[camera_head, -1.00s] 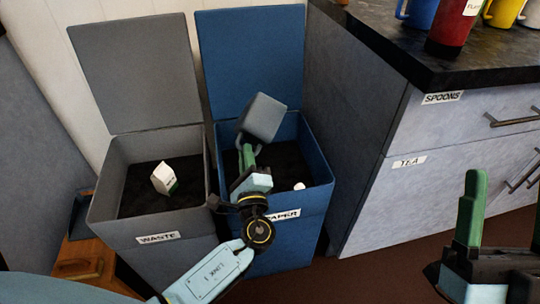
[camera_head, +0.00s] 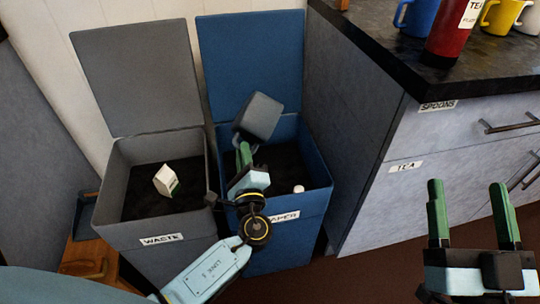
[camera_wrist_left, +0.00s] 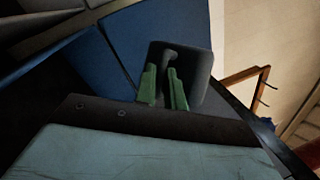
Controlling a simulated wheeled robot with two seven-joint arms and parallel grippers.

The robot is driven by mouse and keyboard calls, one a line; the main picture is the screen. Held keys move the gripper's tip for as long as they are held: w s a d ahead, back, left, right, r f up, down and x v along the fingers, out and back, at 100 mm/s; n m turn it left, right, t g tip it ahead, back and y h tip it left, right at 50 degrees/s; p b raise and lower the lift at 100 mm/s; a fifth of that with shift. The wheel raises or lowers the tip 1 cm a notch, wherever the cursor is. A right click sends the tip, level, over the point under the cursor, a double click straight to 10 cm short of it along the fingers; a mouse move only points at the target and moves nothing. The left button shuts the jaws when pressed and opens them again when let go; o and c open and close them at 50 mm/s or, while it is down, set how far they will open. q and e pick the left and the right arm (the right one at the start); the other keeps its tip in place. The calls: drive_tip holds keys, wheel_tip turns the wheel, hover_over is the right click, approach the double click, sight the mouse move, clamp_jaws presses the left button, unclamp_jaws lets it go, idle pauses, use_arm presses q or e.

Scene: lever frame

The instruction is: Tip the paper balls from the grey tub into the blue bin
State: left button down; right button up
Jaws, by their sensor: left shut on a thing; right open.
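The grey tub (camera_head: 259,116) is tilted over the blue bin (camera_head: 315,204), whose lid stands open behind it. My left gripper (camera_head: 245,155) reaches over the bin and is shut on the tub. In the left wrist view the green fingers (camera_wrist_left: 164,88) close on a handle on the tub (camera_wrist_left: 199,70). The inside of the tub is hidden from both views. One white paper ball (camera_head: 299,188) lies on the dark floor of the blue bin, at the right. My right gripper (camera_head: 473,205) is open and empty at the lower right, in front of the cabinet.
An open grey waste bin (camera_head: 113,215) with a white carton (camera_head: 166,180) in it stands left of the blue bin. A cabinet with a dark worktop (camera_head: 400,55) stands on the right, carrying a red canister (camera_head: 450,32) and several mugs. A wooden stool (camera_head: 90,255) is at lower left.

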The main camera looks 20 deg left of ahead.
drive_tip(key=s+d+f+g+h+p, duration=0.1)
drive_tip(key=d+f+g+h+p, duration=0.2)
drive_tip(key=f+g, duration=0.7)
drive_tip(key=shift+s+f+p, duration=0.2)
drive_tip(key=shift+f+p, duration=0.2)
drive_tip(key=shift+f, duration=1.6)
